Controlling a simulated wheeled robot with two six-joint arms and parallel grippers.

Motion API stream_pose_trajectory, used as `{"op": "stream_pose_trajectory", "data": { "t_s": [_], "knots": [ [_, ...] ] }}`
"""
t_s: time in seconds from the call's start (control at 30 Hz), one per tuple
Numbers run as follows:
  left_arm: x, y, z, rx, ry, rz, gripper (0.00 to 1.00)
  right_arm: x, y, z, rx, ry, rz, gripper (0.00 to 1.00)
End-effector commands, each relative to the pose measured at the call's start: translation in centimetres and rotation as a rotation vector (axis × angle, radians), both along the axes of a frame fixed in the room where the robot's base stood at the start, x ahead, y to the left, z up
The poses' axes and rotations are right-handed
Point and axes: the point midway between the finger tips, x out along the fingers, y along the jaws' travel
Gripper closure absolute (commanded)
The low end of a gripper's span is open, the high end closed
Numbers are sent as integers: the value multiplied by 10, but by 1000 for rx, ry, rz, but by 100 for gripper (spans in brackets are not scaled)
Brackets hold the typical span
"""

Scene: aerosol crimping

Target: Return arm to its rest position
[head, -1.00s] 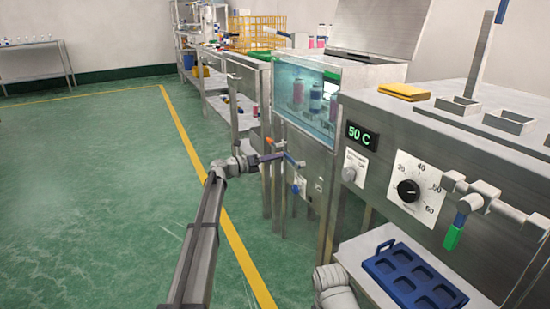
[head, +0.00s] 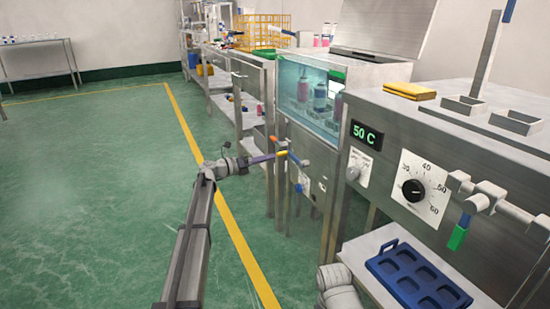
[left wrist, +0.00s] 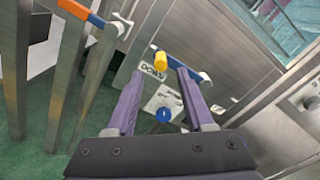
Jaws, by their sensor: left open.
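My left gripper (head: 280,156) is in front of the lower panel of the water bath (head: 308,97). In the left wrist view its two purple fingers (left wrist: 160,88) stand apart with nothing held between them. Beyond the fingertips is a lever with a yellow end (left wrist: 160,61) and a blue bar (left wrist: 190,68) on the panel; I cannot tell whether a finger touches it. A blue knob (left wrist: 163,115) lies lower, seen between the fingers. My right gripper is out of view; only part of that arm shows at the bottom of the head view.
An orange-ended handle (left wrist: 92,18) is close on the left in the wrist view. The steel cabinet (head: 430,150) with a dial (head: 414,190) stands at right, above a blue tray (head: 418,278). The green floor (head: 90,200) at left is clear.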

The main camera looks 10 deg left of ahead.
Motion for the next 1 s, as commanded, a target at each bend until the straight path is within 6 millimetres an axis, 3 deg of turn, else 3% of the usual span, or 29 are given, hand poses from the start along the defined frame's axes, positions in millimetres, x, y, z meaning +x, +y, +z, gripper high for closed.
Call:
{"op": "stream_pose_trajectory", "data": {
  "t_s": [0.2, 0.47, 0.53, 0.67, 0.77, 0.9, 1.0],
  "knots": [
    [-14, 19, 0, 0, 0, 1, 47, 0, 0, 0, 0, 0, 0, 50],
    [-14, 19, 0, 2, -1, -1, 47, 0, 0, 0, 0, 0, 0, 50],
    [-19, 11, 0, 27, -12, -12, 47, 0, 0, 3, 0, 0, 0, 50],
    [-49, -35, -6, 195, -92, -84, 47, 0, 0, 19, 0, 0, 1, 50],
    [-92, -89, -18, 425, -219, -205, 47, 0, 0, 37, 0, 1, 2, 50],
    [-170, -156, -40, 775, -460, -460, 47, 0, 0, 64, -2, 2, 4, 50],
    [-234, -190, -54, 1007, -671, -703, 47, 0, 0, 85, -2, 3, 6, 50]
  ]
}}
